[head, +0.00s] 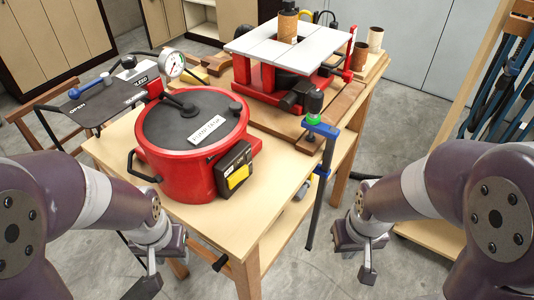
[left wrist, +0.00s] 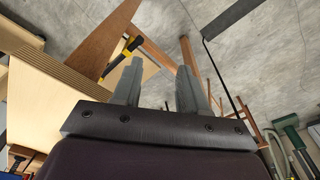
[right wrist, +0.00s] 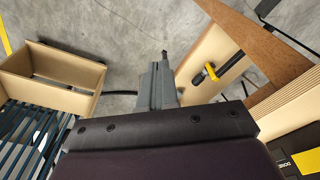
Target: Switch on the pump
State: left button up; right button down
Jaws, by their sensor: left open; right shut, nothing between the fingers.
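A red round pot (head: 185,165) with a dark lid stands on the wooden bench, with a white printed label (head: 207,130) on the lid. A black box with a yellow face (head: 236,172) is at the pot's front right side; part of a black box with yellow also shows in the right wrist view (right wrist: 297,150). I cannot make out which part is the pump's switch. My left gripper (head: 148,272) is open and empty, in front of the bench at lower left. My right gripper (head: 367,262) is shut and empty, right of the bench's front corner.
A black panel (head: 115,100) marked OPEN, with a blue-handled lever, is left of the pot. A dial gauge (head: 172,64) stands behind it. A red machine with a grey table (head: 290,48) is behind. A blue clamp (head: 321,130) hangs at the bench's right edge.

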pick_arm(q)
jog(key=shift+s+a+r, duration=0.1)
jog(key=shift+s+a, duration=0.1)
jog(key=shift+s, duration=0.2)
jog(key=o, duration=0.3)
jog(key=shift+s+a, duration=0.15)
jog(key=shift+s, duration=0.05)
jog(key=shift+o, duration=0.3)
jog(key=shift+w+f+b, duration=0.15)
jog(key=shift+f+b, duration=0.4)
pick_arm(e)
jog(key=w+f+m+t+y+b, duration=0.2)
jog(key=w+f+m+t, duration=0.15)
jog(key=w+t, duration=0.5)
pick_arm(q)
notch_tip(320, 180, down, 4)
jog(key=shift+r+b, duration=0.2)
jog(key=shift+b, duration=0.6)
pick_arm(e)
jog(key=s+a+r+m+t+y, duration=0.3)
jog(key=s+a+r+m+y, duration=0.1)
jog(key=a+r+y, duration=0.5)
jog(key=shift+r+m+y, duration=0.15)
jog(key=shift+m+y, duration=0.7)
jog(key=shift+y, duration=0.05)
